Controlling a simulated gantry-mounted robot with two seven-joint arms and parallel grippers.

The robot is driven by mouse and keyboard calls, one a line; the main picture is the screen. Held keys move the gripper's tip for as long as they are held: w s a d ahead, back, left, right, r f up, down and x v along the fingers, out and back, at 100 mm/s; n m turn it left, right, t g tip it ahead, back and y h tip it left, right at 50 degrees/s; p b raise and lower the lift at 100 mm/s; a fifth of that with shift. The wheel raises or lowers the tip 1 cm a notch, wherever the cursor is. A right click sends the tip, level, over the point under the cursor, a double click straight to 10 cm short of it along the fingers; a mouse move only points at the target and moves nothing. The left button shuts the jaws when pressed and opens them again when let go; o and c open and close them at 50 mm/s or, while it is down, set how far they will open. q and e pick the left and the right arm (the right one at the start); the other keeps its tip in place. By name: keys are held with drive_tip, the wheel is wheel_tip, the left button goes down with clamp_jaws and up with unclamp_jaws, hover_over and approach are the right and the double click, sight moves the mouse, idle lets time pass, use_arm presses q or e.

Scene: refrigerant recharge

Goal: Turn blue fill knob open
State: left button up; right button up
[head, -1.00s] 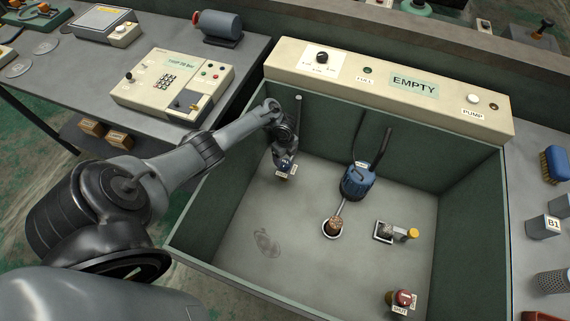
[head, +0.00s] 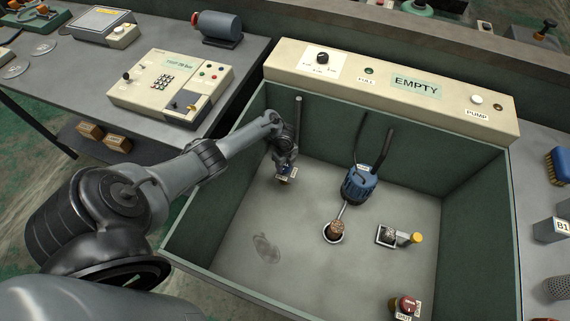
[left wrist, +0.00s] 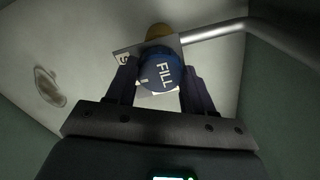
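The blue fill knob (left wrist: 160,70), with FILL in white on its face, shows in the left wrist view between the two fingers of my left gripper (left wrist: 160,78). The fingers sit against its two sides with no clear gap. A light plate (left wrist: 122,55) behind it carries an S at the left; other lettering is covered. In the head view my left gripper (head: 287,164) points down at the knob near the left back of the green-walled tub (head: 215,215). The knob is mostly hidden there. My right gripper is not in view.
A blue pump (head: 359,185) with dark hoses stands right of the gripper. A yellow-handled valve (head: 414,238) and a red knob (head: 408,304) are further right. The panel (head: 450,105) behind reads EMPTY.

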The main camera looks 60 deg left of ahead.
use_arm(q)
drive_tip(key=shift+c, duration=1.4)
